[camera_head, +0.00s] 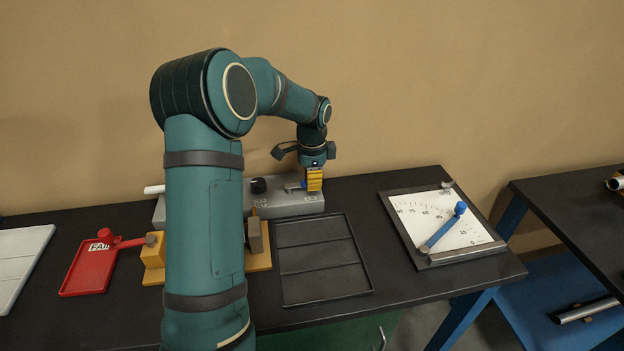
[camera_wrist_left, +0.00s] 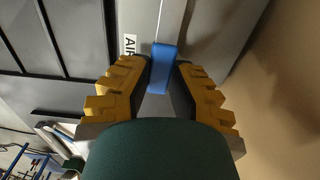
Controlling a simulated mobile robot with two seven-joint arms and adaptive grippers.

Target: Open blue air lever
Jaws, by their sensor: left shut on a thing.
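The blue air lever (camera_wrist_left: 163,62) shows in the left wrist view, with its blue grip between the yellow fingers and a thin metal stem running away from it. The letters AIR stand on a white label (camera_wrist_left: 129,45) beside it. My left gripper (camera_wrist_left: 162,80) is shut on the blue grip. In the head view my left gripper (camera_head: 314,181) points down at the right end of the grey box (camera_head: 290,207), and a small piece of the lever (camera_head: 303,185) shows to its left. My right gripper is not in view.
A black divided tray (camera_head: 320,262) lies in front of the box. A dial board with a blue pointer (camera_head: 442,228) is at the right. A red FAIL tray (camera_head: 90,270) and yellow fixture parts (camera_head: 153,258) are at the left. A black knob (camera_head: 258,185) sits on the box.

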